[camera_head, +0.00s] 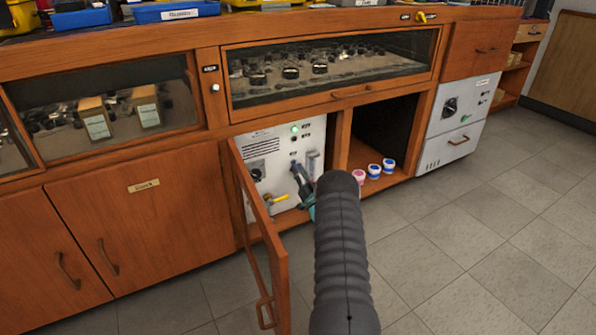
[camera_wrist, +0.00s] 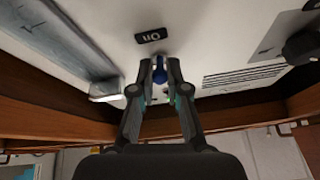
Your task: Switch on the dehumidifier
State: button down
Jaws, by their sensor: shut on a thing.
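The dehumidifier is a white panel (camera_head: 262,145) in the open lower compartment of the wooden bench. A small green light (camera_head: 294,128) glows near its top. My gripper (camera_head: 295,168) reaches the right half of the panel. In the wrist view, my gripper (camera_wrist: 160,72) is shut on a small blue switch (camera_wrist: 159,74), with a fingertip on either side of it. A black label reading "On" (camera_wrist: 151,35), upside down in this view, sits beside the switch. The fingers hide much of the switch and the panel just below it.
An open wooden door (camera_head: 262,235) stands left of my arm. A yellow lever (camera_head: 279,198) and a dark knob (camera_head: 257,175) are on the lower left panel. Several small jars (camera_head: 373,170) stand in the open bay to the right. Floor at right is clear.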

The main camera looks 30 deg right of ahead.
dwell(0.5)
jog(key=c, duration=1.2)
grip_release()
jog(key=shift+f+v, duration=0.1)
jog(key=shift+v, duration=2.9)
jog(key=shift+f+v, duration=0.15)
jog(key=shift+v, duration=2.85)
jog(key=shift+w+d, duration=0.1)
